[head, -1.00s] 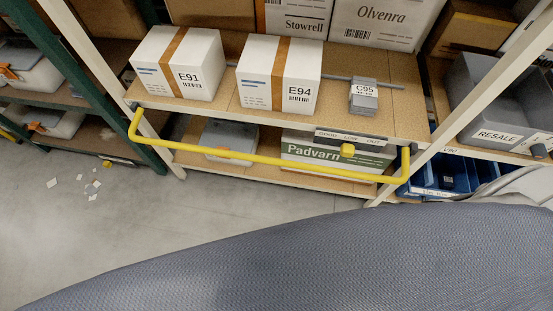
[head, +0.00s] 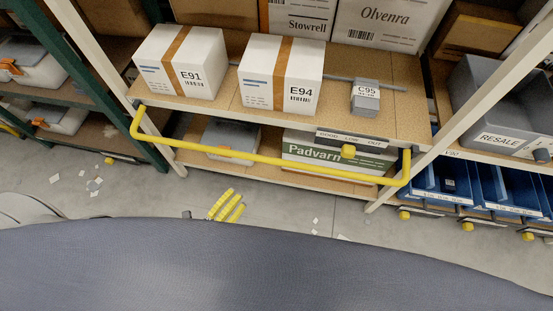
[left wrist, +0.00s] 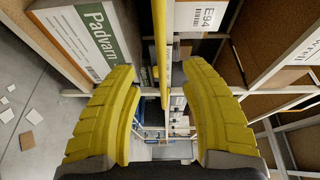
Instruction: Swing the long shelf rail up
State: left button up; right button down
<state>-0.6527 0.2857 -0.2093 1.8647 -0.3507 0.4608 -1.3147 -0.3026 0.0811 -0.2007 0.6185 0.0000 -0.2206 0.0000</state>
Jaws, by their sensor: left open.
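The long shelf rail (head: 270,159) is a yellow bar with bent ends. It runs across the front of the rack, below the edge of the shelf (head: 210,105) that bears the white boxes. My left gripper (head: 228,205) has yellow ribbed fingers and is below and in front of the rail, left of its middle in the head view. In the left wrist view the left gripper (left wrist: 160,115) is open and empty. The rail (left wrist: 160,45) runs upright in that picture, beyond and between the two fingers, with no visible contact. My right gripper is not in view.
White boxes E91 (head: 180,62) and E94 (head: 280,75) and a small grey C95 box (head: 365,97) stand on the shelf above the rail. A Padvarn box (head: 335,158) is below. Blue bins (head: 505,188) are at right. Scraps lie on the otherwise open floor.

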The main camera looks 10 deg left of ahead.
aim_at(268, 160)
pick_arm(q)
jog(key=shift+m, duration=0.3)
jog(key=x, duration=1.7)
jog(key=shift+w, duration=0.25)
jog(key=shift+c, duration=0.2)
grip_shut()
